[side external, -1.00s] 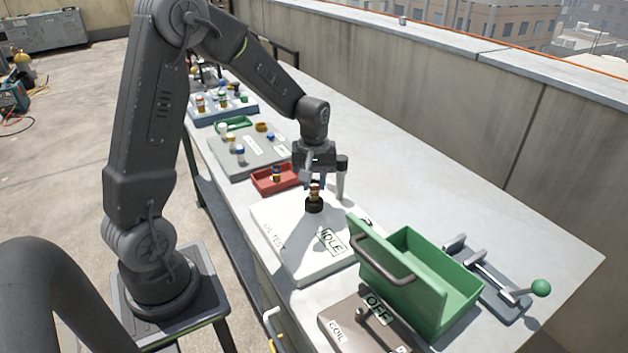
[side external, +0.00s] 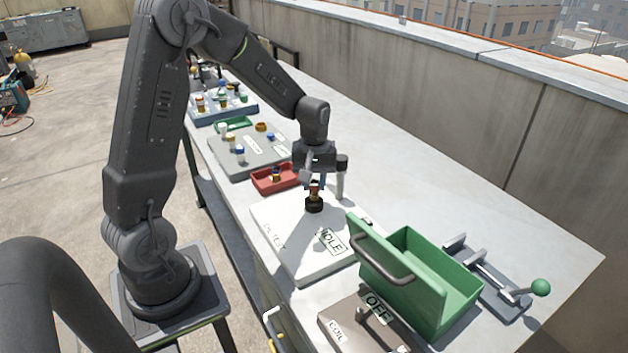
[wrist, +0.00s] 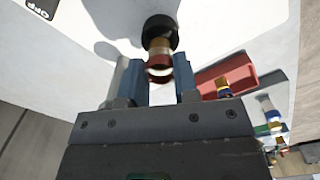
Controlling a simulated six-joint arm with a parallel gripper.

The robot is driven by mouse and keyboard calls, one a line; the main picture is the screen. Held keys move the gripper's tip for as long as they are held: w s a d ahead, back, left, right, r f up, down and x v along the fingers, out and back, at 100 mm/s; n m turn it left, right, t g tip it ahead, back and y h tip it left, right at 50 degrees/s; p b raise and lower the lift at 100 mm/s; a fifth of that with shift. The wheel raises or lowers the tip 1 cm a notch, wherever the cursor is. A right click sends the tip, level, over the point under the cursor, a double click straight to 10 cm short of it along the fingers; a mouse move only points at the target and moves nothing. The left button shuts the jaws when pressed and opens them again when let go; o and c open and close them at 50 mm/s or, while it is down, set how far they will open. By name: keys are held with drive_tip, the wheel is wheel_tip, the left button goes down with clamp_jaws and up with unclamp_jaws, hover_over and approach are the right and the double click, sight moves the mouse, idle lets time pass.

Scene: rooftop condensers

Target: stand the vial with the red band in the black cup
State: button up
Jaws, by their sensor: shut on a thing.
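The vial with the red band (wrist: 160,62) has an amber body and a pale end that faces the wrist camera. It also shows in the side view (side external: 314,188), upright, with its lower end at the mouth of the black cup (side external: 314,205). In the wrist view the cup (wrist: 160,28) lies directly beyond the vial and hides its far end, so I cannot tell how deep it sits. My gripper (wrist: 160,75) is shut on the vial, one blue-grey finger on each side. It also shows above the cup in the side view (side external: 318,183).
The cup stands on a white panel (side external: 285,250). A red tray (side external: 262,183) beside it holds another vial (side external: 276,174). A green open box (side external: 435,270) stands to the right. Racks with several vials (side external: 225,102) lie farther back.

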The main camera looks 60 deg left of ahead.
drive_tip(key=shift+f, duration=1.45)
idle(0.4)
drive_tip(key=o, duration=1)
drive_tip(key=shift+r, duration=0.1)
wheel_tip(320, 180, up, 14)
drive_tip(key=shift+f, duration=0.15)
drive_tip(key=s+d+r+m+t, duration=0.2)
drive_tip(key=s+d+m, duration=0.2)
drive_tip(key=s, duration=0.1)
drive_tip(key=s+d+r+m+t, duration=0.1)
drive_tip(key=s+d+r+m, duration=0.1)
drive_tip(key=s+d+m, duration=0.2)
drive_tip(key=s+d+r+m+t, duration=0.1)
drive_tip(key=s+d+m+t, duration=0.1)
drive_tip(key=s+d+m, duration=0.2)
drive_tip(key=shift+s+d+r+t, duration=0.2)
drive_tip(key=shift+s+d, duration=0.4)
drive_tip(key=shift+s, duration=0.35)
drive_tip(key=shift+s+d+r+t, duration=0.1)
drive_tip(key=shift+s+d+r, duration=0.1)
drive_tip(key=shift+s+d, duration=0.55)
